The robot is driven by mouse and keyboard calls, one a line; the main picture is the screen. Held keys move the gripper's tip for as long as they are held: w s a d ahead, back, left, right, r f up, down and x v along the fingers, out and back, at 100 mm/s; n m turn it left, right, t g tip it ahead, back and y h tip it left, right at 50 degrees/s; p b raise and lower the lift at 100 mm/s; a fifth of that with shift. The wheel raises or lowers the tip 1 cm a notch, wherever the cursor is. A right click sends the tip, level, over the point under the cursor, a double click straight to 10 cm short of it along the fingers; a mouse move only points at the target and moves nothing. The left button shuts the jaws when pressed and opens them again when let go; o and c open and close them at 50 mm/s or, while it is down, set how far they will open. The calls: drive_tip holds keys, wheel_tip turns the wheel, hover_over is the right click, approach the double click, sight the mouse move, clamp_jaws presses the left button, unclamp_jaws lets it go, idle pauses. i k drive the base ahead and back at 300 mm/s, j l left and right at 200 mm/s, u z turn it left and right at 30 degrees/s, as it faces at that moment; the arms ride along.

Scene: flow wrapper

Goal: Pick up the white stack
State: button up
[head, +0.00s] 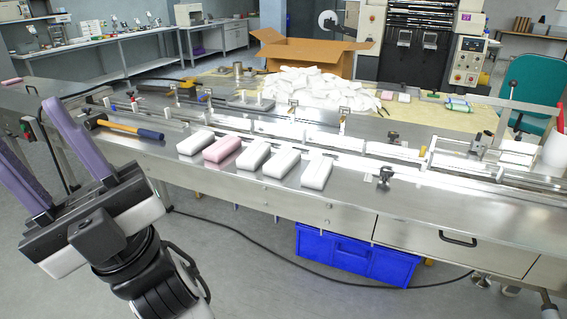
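Several white stacks, rounded wrapped-looking blocks, lie in a row on the steel table (400,215) near its front edge. The leftmost white stack (195,142) is beside a pink one (222,148). To the right of the pink one are a white stack (253,154), another (281,162) and the rightmost (317,170). I cannot tell which single one the task names. My gripper (28,135), with two long purple fingers, is at the left of the view, in front of the table. Its fingers are wide apart with nothing between them. It is apart from the row.
A hammer (125,129) lies left of the row. Conveyor rails run behind it, with a pile of white packs (315,88) and an open cardboard box (308,52) farther back. A small clamp (385,177) stands to the right. A blue crate (355,255) sits under the table.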

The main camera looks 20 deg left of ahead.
sight(279, 165)
drive_tip(key=i+l+u, duration=0.1)
drive_tip(key=u, duration=1.05)
drive_tip(key=i+l+u, duration=0.1)
drive_tip(key=l+u, duration=0.35)
drive_tip(key=i+l+u, duration=0.1)
drive_tip(key=l+u, duration=0.6)
drive_tip(key=l, duration=0.7)
drive_tip(key=k+l, duration=0.1)
drive_tip(key=l, duration=0.55)
